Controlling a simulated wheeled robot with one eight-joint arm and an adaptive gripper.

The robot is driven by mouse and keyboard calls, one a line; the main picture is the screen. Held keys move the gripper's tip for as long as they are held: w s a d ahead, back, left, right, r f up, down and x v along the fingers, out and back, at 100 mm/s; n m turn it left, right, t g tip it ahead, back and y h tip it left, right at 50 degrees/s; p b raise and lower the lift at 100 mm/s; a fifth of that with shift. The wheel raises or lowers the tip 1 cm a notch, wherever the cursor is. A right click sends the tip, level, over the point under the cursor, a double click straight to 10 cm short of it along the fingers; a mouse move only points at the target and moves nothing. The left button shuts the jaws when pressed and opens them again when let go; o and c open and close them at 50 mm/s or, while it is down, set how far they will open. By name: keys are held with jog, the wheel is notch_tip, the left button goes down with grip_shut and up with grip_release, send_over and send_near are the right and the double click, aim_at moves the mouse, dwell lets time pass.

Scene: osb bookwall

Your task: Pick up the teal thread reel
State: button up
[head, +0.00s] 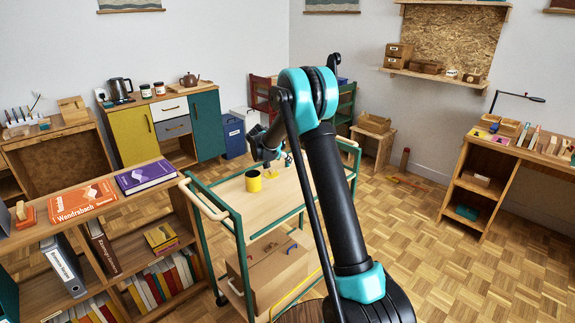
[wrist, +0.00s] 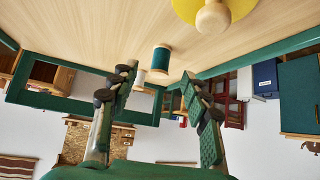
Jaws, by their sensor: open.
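The teal thread reel (wrist: 160,59) stands on the pale wooden top of a trolley, in the upper middle of the wrist view. It has a teal wound middle and pale ends. My gripper (wrist: 158,82) is open, with one dark finger on each side of the reel's line in the picture. The fingertips look short of the reel, and nothing is between them. In the head view my gripper (head: 270,158) is low over the trolley top, partly hidden by my arm. I cannot clearly make out the reel there.
The green-framed trolley (head: 228,190) has a raised rail. A yellow cup-like thing (head: 253,181) stands on it near my gripper; a yellow round thing with a wooden knob (wrist: 213,15) shows in the wrist view. A bookshelf (head: 150,205) stands left, a desk (head: 510,150) right.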

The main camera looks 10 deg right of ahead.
jog(key=shift+x, duration=2.65)
jog(key=shift+w+r, duration=0.15)
jog(key=shift+c, duration=0.4)
jog(key=shift+d, duration=0.1)
jog(key=c, duration=0.9)
